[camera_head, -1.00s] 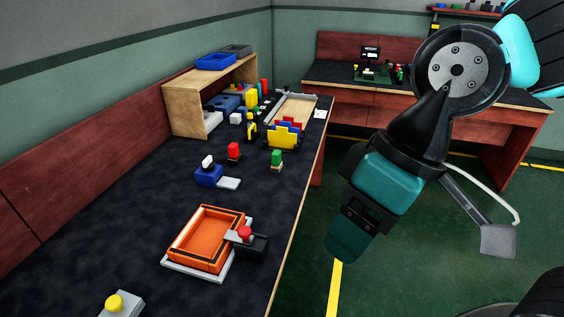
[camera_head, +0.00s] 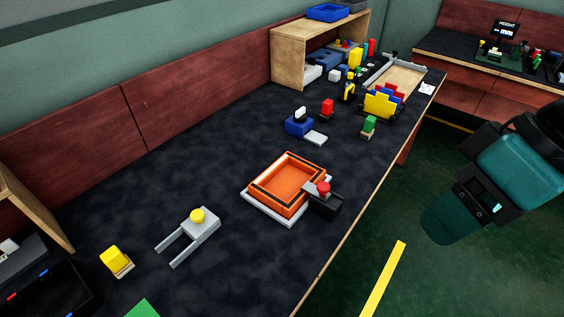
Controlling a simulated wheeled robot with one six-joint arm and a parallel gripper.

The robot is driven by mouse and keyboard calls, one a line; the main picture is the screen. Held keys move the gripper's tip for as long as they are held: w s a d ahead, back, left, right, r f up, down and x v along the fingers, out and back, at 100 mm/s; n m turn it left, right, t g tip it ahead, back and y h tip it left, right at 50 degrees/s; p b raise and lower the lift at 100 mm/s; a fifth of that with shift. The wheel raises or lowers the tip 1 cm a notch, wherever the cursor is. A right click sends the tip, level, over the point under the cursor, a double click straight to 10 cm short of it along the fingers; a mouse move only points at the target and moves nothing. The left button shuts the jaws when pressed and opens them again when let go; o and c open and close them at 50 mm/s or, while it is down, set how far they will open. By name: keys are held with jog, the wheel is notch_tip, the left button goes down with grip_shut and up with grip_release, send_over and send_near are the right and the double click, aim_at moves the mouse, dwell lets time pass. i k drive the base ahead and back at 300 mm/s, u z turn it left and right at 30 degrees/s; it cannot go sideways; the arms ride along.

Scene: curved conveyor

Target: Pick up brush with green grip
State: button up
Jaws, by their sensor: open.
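A small brush with a green grip (camera_head: 370,123) and a pale lower part stands near the right edge of the dark worktable (camera_head: 215,150), in front of a yellow, red and blue stepped block. My gripper (camera_head: 443,226) hangs over the green floor at the right, beyond the table edge. It is open and holds nothing that I can see. It is well apart from the brush, lower and to the right in the picture. Its fingertips are hard to make out.
A small red-topped piece (camera_head: 327,107) and a blue tool (camera_head: 299,124) stand left of the brush. An orange tray (camera_head: 284,187) lies nearer, with a red-knobbed black part at its corner. A grey fork-shaped piece (camera_head: 205,222) and yellow-topped piece (camera_head: 114,259) lie at the near left.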

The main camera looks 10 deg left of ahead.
aim_at(367, 133)
jog(key=k, duration=0.45)
jog(key=z, duration=0.85)
jog(key=i, duration=1.8)
jog(key=u, duration=0.75)
jog(key=i, duration=0.35)
jog(key=u, duration=0.35)
